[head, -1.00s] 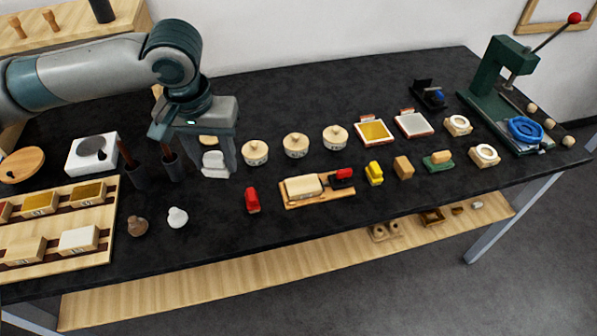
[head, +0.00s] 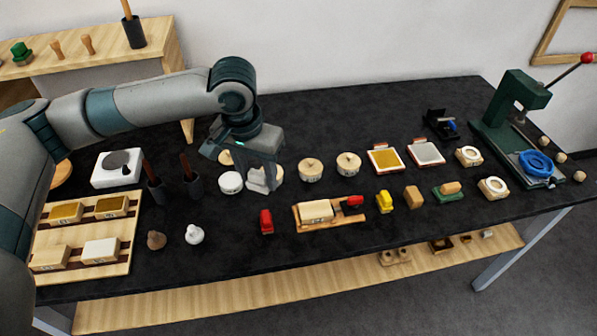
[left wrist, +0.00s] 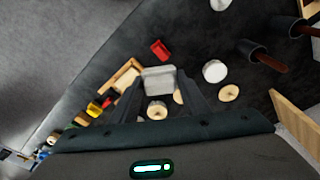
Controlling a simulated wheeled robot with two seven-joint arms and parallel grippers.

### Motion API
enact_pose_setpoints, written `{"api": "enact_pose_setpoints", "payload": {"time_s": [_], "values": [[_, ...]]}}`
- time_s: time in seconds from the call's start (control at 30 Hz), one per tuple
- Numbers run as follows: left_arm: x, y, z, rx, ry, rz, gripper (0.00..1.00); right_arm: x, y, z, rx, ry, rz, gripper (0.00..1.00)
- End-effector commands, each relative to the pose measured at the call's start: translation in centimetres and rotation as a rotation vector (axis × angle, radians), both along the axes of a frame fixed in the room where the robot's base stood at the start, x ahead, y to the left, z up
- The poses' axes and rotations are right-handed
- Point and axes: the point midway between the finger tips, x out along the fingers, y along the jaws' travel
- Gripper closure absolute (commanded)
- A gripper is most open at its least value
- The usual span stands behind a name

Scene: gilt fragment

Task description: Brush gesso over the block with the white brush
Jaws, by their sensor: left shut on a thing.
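My left gripper (head: 261,178) is shut on a pale, blocky thing that looks like the white brush (head: 256,184). In the left wrist view the brush (left wrist: 158,80) sits between the fingers (left wrist: 157,88), above the table. A round white pot (head: 231,183), perhaps the gesso, stands just left of the gripper; it also shows in the left wrist view (left wrist: 215,71). The cream block (head: 316,210) lies on a small wooden tray (head: 332,220) to the right and nearer the front, apart from the brush. My right gripper is not in view.
Lidded pots (head: 311,169) stand right of the gripper. A red piece (head: 266,221) lies left of the tray and a yellow piece (head: 384,202) right of it. A green press (head: 512,105) stands at far right. The front strip of the black table (head: 240,265) is clear.

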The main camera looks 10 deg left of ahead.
Motion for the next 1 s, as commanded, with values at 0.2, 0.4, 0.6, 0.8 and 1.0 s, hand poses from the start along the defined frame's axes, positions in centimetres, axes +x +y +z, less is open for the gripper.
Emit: {"api": "enact_pose_setpoints", "payload": {"time_s": [0.2,0.4,0.6,0.8,1.0], "values": [[2.8,-3.9,-0.8,-0.005,0.002,-0.210,0.76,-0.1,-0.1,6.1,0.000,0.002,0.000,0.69],[3.9,-6.6,-3.2,0.004,0.004,-0.377,0.76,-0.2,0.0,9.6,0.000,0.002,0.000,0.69],[4.1,-7.9,-5.1,0.014,0.006,-0.473,0.76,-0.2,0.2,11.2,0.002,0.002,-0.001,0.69],[4.1,-8.1,-5.8,0.017,0.007,-0.495,0.76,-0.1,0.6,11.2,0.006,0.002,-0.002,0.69],[4.1,-8.1,-5.8,0.017,0.006,-0.494,0.76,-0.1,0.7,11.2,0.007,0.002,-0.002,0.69]]}}
